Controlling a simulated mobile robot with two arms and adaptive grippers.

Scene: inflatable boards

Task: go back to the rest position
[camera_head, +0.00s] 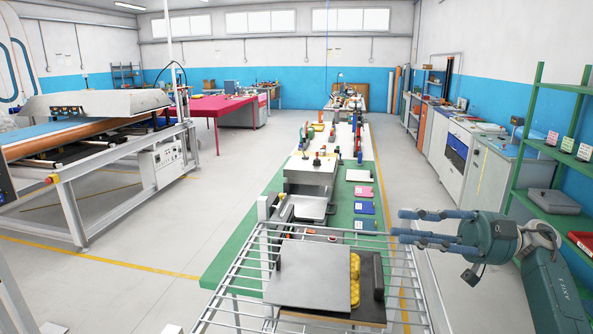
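My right gripper (402,225) is at the lower right, with its blue-grey fingers pointing left. The fingers are spread apart with nothing between them, so it is open and empty. It is beside the right end of the wire rack (250,262) in this view; whether it touches the rack cannot be told. My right arm comes in from the right edge. My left gripper is not in view.
A long green-topped workbench (228,262) carries tools and a grey machine (311,172). Green shelving (527,128) stands at right. A large machine (100,135) and a pink table (212,107) stand at left. Grey floor (190,215) lies open between.

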